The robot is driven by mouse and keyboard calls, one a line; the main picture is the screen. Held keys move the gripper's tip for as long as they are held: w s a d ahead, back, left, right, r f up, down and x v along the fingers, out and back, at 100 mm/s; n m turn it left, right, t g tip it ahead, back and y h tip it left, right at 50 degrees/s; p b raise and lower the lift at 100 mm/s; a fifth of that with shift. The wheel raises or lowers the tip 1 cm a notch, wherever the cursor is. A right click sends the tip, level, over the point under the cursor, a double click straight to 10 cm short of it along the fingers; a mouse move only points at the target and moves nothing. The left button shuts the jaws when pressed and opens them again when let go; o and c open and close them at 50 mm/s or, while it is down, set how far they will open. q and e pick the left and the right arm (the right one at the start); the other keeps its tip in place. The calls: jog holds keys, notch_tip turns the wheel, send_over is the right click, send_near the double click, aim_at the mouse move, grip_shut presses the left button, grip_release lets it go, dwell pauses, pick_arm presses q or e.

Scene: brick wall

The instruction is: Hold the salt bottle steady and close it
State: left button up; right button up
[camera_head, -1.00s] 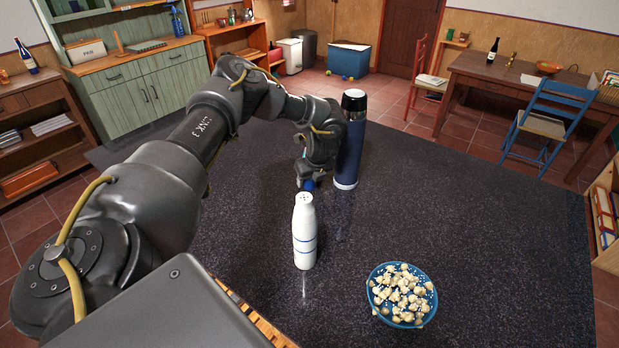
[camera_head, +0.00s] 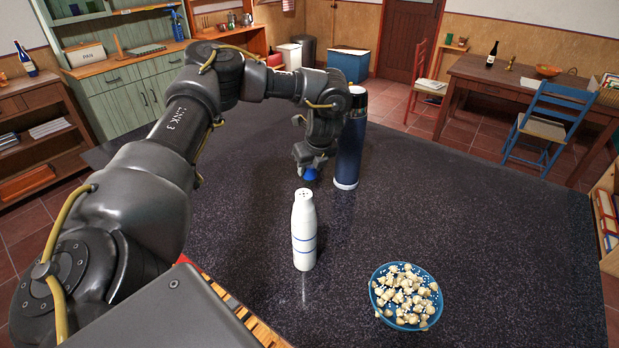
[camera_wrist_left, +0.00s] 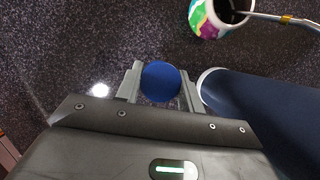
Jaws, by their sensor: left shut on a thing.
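The salt bottle (camera_head: 304,232) is white with blue rings and stands upright on the dark counter in the head view. Its top is uncovered and shows small holes. My left gripper (camera_head: 310,172) is behind the bottle, a little above the counter and apart from it. It is shut on a blue cap (camera_head: 311,175). In the left wrist view the round blue cap (camera_wrist_left: 161,81) sits between the two fingers. The bottle does not show in the wrist view. My right gripper is not in view.
A tall dark blue flask (camera_head: 348,145) stands close to the right of my left gripper. A blue bowl of popcorn (camera_head: 380,310) is at the front right. A colourful mug (camera_wrist_left: 207,18) shows in the wrist view. The counter's right side is clear.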

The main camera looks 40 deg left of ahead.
pick_arm(q)
jog(key=shift+s+d+r, duration=0.3)
jog(key=shift+r, duration=0.25)
jog(key=shift+s+d+r, duration=0.3)
jog(key=shift+r, duration=0.25)
jog(key=s+d+r+b, duration=0.1)
jog(key=s+d+r, duration=0.3)
jog(key=s+d, duration=0.2)
jog(key=shift+s+d, duration=0.2)
jog(key=shift+s, duration=0.15)
jog(key=shift+r, duration=0.1)
